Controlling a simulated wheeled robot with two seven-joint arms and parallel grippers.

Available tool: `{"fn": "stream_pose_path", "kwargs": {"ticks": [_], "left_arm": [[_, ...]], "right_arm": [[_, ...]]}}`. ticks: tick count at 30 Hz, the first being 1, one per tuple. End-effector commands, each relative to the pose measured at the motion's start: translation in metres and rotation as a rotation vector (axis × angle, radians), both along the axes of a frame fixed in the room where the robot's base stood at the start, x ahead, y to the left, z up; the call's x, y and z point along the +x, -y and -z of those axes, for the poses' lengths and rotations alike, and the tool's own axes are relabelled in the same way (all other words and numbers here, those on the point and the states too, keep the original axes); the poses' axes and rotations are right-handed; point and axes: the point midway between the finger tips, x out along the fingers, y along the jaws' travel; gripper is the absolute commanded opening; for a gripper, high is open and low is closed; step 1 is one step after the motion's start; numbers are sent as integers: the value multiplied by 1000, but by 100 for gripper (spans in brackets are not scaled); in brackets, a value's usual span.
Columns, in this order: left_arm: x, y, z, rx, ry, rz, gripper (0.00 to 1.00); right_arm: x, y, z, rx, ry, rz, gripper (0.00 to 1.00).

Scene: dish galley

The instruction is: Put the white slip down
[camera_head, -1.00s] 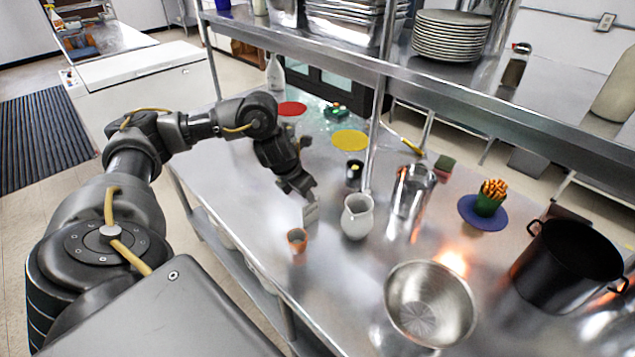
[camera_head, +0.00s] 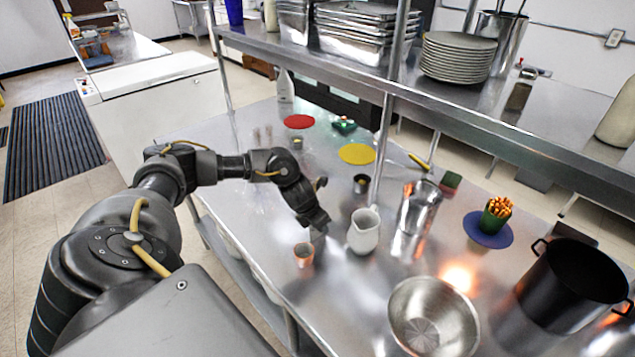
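My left gripper (camera_head: 317,224) points down over the steel table (camera_head: 262,215), between the small orange cup (camera_head: 304,256) and the white pitcher (camera_head: 363,232). It appears shut on the white slip (camera_head: 318,236). Only a small pale grey part of the slip shows below the fingertips, close to the tabletop. Whether it touches the table I cannot tell. The fingers hide the rest of it. My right gripper is not in view.
A steel bowl (camera_head: 434,318), a steel container (camera_head: 417,209) and a black pot (camera_head: 570,287) stand to the right. A shelf post (camera_head: 382,150) rises behind the pitcher. A yellow disc (camera_head: 356,154) and a red disc (camera_head: 299,121) lie farther back. The table's left part is mostly clear.

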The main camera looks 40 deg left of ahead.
Motion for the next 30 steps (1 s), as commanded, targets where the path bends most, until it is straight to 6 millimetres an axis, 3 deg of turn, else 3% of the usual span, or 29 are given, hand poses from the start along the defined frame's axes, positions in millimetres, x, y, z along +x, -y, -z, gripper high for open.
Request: {"fn": "stream_pose_path", "kwargs": {"ticks": [9,15,30], "left_arm": [[2,0,5,1,1,0,27],[2,0,5,1,1,0,1],[3,0,4,0,2,0,0]], "right_arm": [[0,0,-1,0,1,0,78],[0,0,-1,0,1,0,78],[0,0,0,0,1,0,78]]}}
